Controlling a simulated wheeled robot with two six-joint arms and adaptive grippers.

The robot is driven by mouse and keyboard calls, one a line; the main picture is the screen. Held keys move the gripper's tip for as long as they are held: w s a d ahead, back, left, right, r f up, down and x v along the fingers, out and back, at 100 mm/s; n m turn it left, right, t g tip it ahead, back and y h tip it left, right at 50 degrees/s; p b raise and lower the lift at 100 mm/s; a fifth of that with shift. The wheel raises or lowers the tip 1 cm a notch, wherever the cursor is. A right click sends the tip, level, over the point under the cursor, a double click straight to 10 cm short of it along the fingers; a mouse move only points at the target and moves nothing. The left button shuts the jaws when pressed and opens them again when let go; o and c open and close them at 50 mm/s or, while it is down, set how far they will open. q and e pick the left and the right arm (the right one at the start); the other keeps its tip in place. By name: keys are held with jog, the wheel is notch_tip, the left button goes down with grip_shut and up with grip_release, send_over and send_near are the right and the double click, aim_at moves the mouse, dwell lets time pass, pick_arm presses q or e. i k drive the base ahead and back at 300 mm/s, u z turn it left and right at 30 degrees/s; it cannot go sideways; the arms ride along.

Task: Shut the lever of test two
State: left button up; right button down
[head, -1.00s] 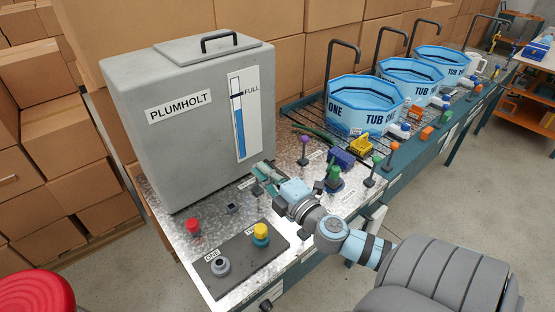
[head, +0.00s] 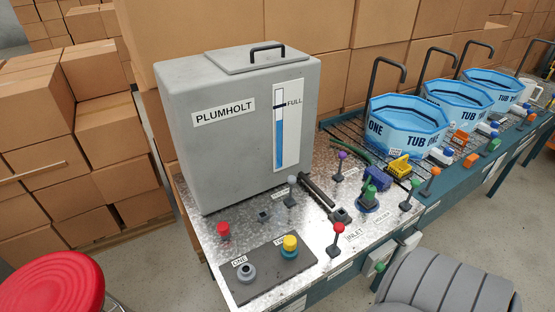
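Several small levers with coloured knobs stand on the metal bench top. I cannot read which is labelled test two. A grey-knobbed lever (head: 291,190) stands upright in front of the grey PLUMHOLT tank (head: 215,150). A red-knobbed lever (head: 338,238) stands by the INLET label (head: 354,234). A purple-knobbed lever (head: 340,165) and orange-knobbed levers (head: 430,182) stand farther right. A dark bar (head: 318,192) lies low beside the grey-knobbed lever, its near end close to a dark square block (head: 341,216). Neither of my grippers is in view.
A dark plate (head: 262,284) at the front holds a grey fitting (head: 246,272) marked ONE and a yellow-topped fitting (head: 290,246). A red knob (head: 223,230) sits behind it. Blue tubs (head: 385,132) stand on a rack at right. A red stool (head: 55,285) is at lower left.

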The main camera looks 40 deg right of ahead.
aim_at(291, 179)
jog(key=u, duration=1.15)
jog(key=k, duration=1)
jog(key=z, duration=1.5)
jog(key=i, duration=0.4)
